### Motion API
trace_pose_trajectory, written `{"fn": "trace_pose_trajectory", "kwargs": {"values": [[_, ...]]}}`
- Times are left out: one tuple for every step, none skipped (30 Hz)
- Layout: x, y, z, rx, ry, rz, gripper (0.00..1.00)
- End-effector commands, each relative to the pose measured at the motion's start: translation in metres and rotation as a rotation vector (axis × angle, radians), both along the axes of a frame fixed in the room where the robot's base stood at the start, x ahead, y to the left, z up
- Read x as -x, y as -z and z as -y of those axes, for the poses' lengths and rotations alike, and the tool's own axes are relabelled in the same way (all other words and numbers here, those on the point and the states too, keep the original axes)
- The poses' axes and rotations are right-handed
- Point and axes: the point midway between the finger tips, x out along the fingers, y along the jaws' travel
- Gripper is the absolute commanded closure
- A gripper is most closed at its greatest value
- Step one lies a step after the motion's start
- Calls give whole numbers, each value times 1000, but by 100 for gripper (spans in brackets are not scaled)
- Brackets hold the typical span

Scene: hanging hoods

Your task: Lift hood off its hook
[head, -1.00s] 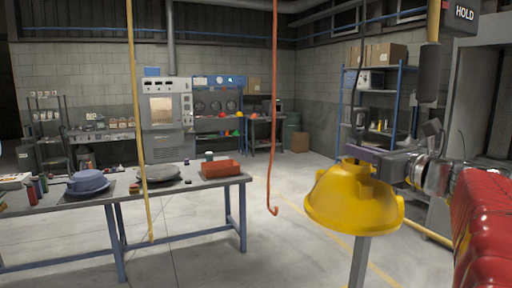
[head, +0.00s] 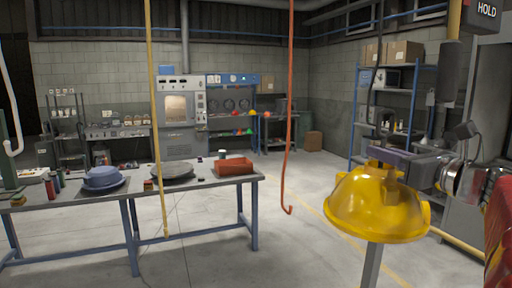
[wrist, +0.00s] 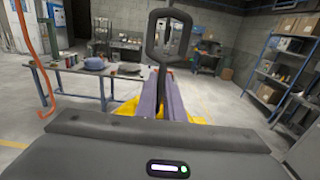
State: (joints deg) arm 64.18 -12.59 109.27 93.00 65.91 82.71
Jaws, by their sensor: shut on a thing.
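A yellow dome-shaped hood (head: 370,208) is at the right in the head view, tilted, with its rim low. My gripper (head: 385,158) comes in from the right and is shut at the hood's top. In the wrist view the purple fingers (wrist: 168,100) point forward, with parts of the yellow hood (wrist: 126,110) below them. A dark loop on a stem (wrist: 169,38) rises at the fingers. A thin dark hanging line (head: 376,70) comes down above the hood; I cannot tell whether the hood still bears on it.
An orange hook (head: 289,208) and a yellow hanging rod (head: 156,120) hang to the left. A workbench (head: 205,190) carries a blue hood (head: 103,177), a grey dish and a red tray (head: 234,167). A grey post (head: 372,268) stands below the hood. Blue shelving (head: 412,100) is behind.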

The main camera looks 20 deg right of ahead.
Motion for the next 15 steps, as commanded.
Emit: {"fn": "trace_pose_trajectory", "kwargs": {"values": [[0,-1,0,1,0,2,100],[0,-1,0,1,0,2,100],[0,-1,0,1,0,2,100],[0,-1,0,1,0,2,100],[0,-1,0,1,0,2,100],[0,-1,0,1,0,2,100],[0,-1,0,1,0,2,100],[1,-1,0,2,0,2,100],[2,-1,0,2,1,2,100],[3,-2,0,2,2,2,100],[5,-2,1,2,2,2,100],[8,-2,1,2,2,2,100],[10,-2,1,2,2,2,100],[13,-2,1,3,2,3,100],[16,-3,1,3,3,3,100]]}}
